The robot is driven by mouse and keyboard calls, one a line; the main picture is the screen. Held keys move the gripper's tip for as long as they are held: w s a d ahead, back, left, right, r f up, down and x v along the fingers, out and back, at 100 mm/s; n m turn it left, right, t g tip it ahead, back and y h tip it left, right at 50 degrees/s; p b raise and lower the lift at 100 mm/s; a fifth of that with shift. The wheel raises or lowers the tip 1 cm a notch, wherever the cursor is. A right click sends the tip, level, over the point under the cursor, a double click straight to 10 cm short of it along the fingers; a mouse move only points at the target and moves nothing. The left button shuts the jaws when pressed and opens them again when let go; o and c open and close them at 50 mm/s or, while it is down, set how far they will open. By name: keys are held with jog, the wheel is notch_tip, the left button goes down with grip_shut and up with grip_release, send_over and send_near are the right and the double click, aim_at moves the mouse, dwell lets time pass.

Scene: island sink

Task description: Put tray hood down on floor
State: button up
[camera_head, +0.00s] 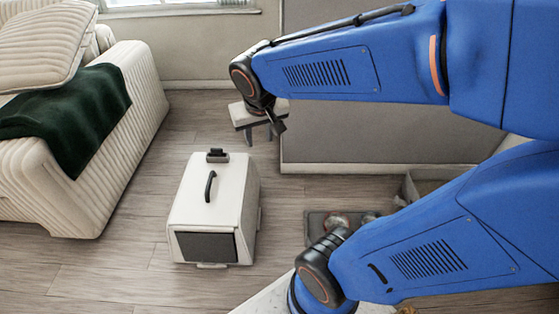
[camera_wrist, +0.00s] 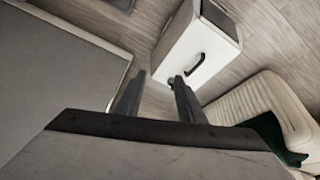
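The tray hood, which I take to be the white box with a dark handle on top and a dark front panel (camera_head: 207,205), stands upright on the wooden floor left of centre. In the wrist view the hood (camera_wrist: 190,50) lies beyond my fingertips, with its handle facing the camera. My gripper (camera_head: 261,138) is up behind the hood and to its right in the head view, clear of its handle. Its two dark fingers (camera_wrist: 159,77) are spread apart with nothing between them. One fingertip overlaps the hood's edge in the wrist view; I cannot tell the distance.
A cream ribbed sofa (camera_head: 135,85) with a dark green throw (camera_head: 85,115) is on the left. A grey panel (camera_head: 380,130) stands behind right. A low grey tray (camera_head: 316,228) with small objects lies right of the hood. Floor (camera_head: 100,275) is free at front left.

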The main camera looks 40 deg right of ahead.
jog(key=s+a+r+n+y, duration=0.1)
jog(key=s+a+n, duration=0.1)
jog(key=s, duration=1)
jog(key=shift+s+r+n+t+y, duration=0.3)
jog(key=shift+r+n+t+y, duration=0.1)
jog(key=shift+a, duration=0.1)
jog(key=shift+c, duration=0.5)
